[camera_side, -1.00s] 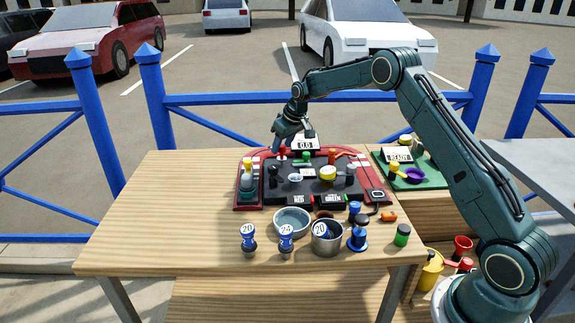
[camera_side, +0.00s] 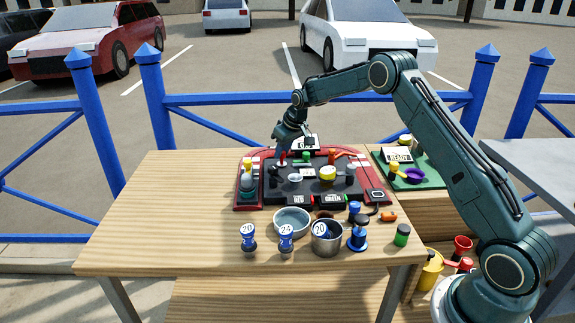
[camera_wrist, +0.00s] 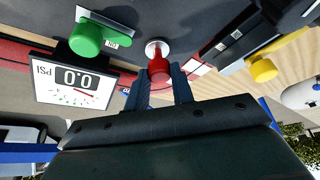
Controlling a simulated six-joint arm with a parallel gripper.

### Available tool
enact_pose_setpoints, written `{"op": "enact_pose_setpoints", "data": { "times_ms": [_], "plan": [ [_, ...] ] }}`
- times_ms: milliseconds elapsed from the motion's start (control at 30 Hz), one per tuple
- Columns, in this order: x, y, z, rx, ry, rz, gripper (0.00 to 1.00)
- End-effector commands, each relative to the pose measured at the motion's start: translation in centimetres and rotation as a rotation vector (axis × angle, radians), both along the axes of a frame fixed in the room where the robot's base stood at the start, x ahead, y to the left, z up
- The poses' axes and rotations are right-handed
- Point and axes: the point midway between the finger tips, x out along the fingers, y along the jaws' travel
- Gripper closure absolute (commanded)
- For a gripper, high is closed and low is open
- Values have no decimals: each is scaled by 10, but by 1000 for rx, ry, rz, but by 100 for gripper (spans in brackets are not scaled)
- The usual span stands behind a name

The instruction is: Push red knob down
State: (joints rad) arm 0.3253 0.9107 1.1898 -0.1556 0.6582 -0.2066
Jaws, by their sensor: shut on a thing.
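The red knob (camera_wrist: 158,68) stands on a pale round base on the dark panel in the wrist view. My gripper (camera_wrist: 166,80) has one finger on either side of it and is shut on it. In the side view my gripper (camera_side: 281,154) is low over the panel's back left part, and only a bit of the red knob (camera_side: 283,161) shows below the fingers. The dark panel (camera_side: 315,187) with its red border lies on the wooden table.
A green knob (camera_wrist: 86,39) and a gauge reading 0.0 PSI (camera_wrist: 75,82) are on the left in the wrist view. A yellow knob (camera_wrist: 263,69) is on the right.

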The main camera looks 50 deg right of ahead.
Motion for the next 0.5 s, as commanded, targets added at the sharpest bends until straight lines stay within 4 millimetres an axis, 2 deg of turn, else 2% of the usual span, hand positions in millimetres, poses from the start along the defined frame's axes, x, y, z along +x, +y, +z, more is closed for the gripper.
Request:
{"op": "enact_pose_setpoints", "data": {
  "times_ms": [33,100,133,500],
  "plan": [
    [-1,0,-5,1,5,-1,70],
    [-1,0,-4,1,5,-1,56],
    [-1,0,-4,1,4,-1,53],
    [-1,0,-1,1,3,-1,53]
  ]
}}
